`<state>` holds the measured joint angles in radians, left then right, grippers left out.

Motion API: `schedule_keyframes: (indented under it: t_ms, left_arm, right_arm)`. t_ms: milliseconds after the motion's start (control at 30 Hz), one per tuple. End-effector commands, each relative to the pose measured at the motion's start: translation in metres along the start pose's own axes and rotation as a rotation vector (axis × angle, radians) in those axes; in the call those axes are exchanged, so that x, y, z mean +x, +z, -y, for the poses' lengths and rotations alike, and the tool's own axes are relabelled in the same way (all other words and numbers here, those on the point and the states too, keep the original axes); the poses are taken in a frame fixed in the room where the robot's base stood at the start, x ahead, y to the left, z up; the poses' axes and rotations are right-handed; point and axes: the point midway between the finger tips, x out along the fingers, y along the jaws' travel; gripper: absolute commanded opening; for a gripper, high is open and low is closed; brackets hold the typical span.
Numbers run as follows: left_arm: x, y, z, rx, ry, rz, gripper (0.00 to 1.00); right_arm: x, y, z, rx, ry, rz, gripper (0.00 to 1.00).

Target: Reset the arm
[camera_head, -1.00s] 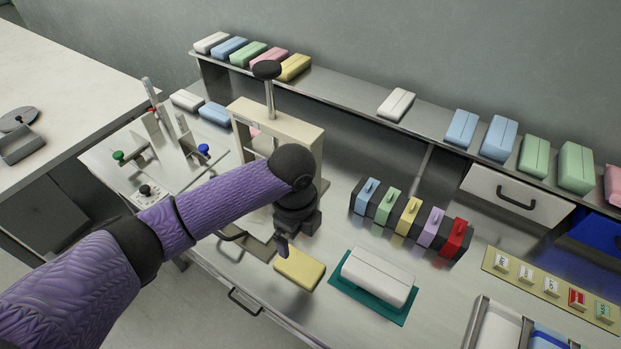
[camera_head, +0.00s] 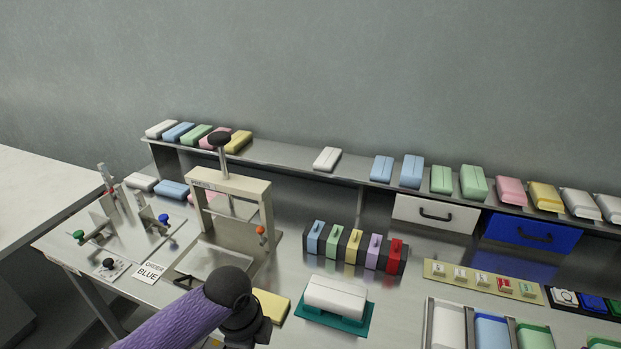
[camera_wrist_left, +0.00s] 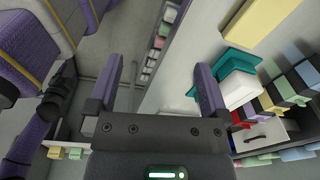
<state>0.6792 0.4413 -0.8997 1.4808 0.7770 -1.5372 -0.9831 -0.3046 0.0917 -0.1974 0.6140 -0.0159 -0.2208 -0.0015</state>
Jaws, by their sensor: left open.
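My left arm comes in at the bottom of the head view, its purple sleeve (camera_head: 178,322) ending in a black wrist (camera_head: 232,298). Its fingers are hidden from the head view. In the left wrist view my left gripper (camera_wrist_left: 160,80) is open and empty, with its two purple fingers spread apart. The gripper is apart from the yellow block (camera_wrist_left: 262,22) and from the white pack on the teal base (camera_wrist_left: 240,88). In the head view the yellow block (camera_head: 271,306) lies just right of my wrist. My right gripper is not in view.
A beige press (camera_head: 235,185) stands behind my wrist. A white pack on a teal base (camera_head: 335,297) and a row of coloured blocks (camera_head: 353,247) are to the right. Trays (camera_head: 485,328) are at lower right. A shelf (camera_head: 290,158) with packs runs along the back.

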Motion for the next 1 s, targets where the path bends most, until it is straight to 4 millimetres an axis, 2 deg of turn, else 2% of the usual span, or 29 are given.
schedule_keyframes:
  t_ms: [133,267,367,467,567,667,700,767,800,900,1000]
  left_arm:
    - [0.033,0.004,-0.003,-0.182,-0.033,-0.038,1.0]
    - [0.068,0.012,-0.012,-0.373,-0.065,-0.061,1.0]
    - [0.101,0.021,-0.028,-0.547,-0.086,-0.072,1.0]
    - [0.138,0.032,-0.057,-0.73,-0.103,-0.068,1.0]
    - [0.178,0.044,-0.102,-0.923,-0.111,-0.05,1.0]
    - [0.218,0.054,-0.174,-1.126,-0.109,-0.013,1.0]
    - [0.232,0.056,-0.211,-1.207,-0.102,0.006,1.0]
    - [0.246,0.055,-0.268,-1.315,-0.089,0.033,1.0]
    - [0.251,0.052,-0.302,-1.374,-0.078,0.047,1.0]
    - [0.254,0.043,-0.369,-1.48,-0.051,0.072,1.0]
    - [0.288,0.047,-0.371,-1.483,-0.054,0.071,1.0]
  right_arm:
    - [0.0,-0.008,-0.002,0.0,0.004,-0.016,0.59]
    - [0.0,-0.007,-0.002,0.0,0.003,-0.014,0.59]
    - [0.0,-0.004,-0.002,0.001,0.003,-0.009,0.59]
    - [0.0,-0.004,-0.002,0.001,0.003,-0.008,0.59]
    - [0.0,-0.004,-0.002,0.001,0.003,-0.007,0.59]
    - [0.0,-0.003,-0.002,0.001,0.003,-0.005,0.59]
    - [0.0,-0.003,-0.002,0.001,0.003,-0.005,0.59]
    - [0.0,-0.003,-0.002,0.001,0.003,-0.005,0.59]
    - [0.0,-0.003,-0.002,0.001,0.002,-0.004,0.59]
    - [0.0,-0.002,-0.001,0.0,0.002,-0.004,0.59]
    - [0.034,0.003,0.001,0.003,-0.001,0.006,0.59]
